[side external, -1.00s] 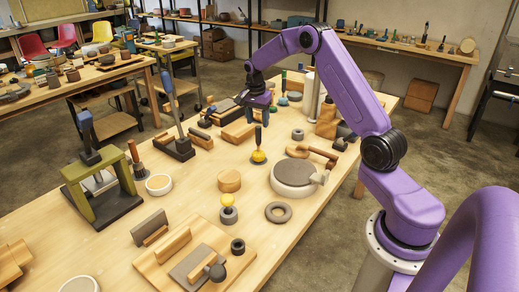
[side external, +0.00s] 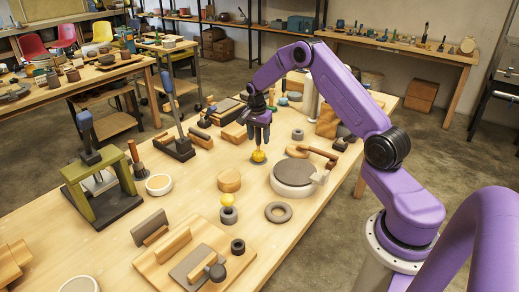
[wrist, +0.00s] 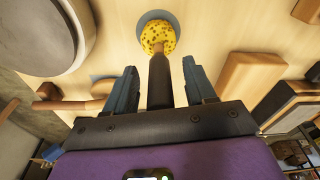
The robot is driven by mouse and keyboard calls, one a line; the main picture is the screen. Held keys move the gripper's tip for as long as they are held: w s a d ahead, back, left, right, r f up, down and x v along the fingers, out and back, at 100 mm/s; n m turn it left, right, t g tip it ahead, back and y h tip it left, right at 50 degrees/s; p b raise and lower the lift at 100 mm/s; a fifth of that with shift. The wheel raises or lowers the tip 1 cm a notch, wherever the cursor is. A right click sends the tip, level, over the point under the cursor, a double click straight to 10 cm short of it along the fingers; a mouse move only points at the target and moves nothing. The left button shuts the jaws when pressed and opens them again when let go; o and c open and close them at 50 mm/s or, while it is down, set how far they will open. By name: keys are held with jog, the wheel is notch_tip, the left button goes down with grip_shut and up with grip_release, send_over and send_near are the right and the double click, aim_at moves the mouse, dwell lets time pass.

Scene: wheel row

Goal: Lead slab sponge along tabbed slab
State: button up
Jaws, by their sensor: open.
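A yellow speckled sponge (side external: 259,156) on a stick stands upright on the table, its dark handle mostly hidden by my gripper. My gripper (side external: 259,142) is directly above it, pointing down. In the wrist view, my gripper (wrist: 160,67) is open, with the dark handle (wrist: 159,82) between its two fingers and a gap on each side. The sponge head (wrist: 158,35) rests over a grey-blue disc. A round grey slab with a pale rim (side external: 292,190) and a small tab (side external: 320,178) at its right lies to the right of the sponge. It also shows in the wrist view (wrist: 48,68).
A wooden curved handle (side external: 318,152) lies behind the round slab. A grey ring (side external: 278,212) and a wooden cylinder (side external: 229,180) are in front. Another yellow ball (side external: 227,199) sits on a grey ring. Wooden blocks (side external: 234,133) stand left of my gripper.

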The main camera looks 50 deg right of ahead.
grip_shut()
jog(key=shift+r, duration=3.55)
jog(key=shift+r, duration=2.5)
jog(key=s+d, duration=0.1)
jog(key=s, duration=1.7)
jog(key=shift+d+r, duration=0.2)
jog(key=shift+d, duration=0.15)
jog(key=shift+s, duration=0.1)
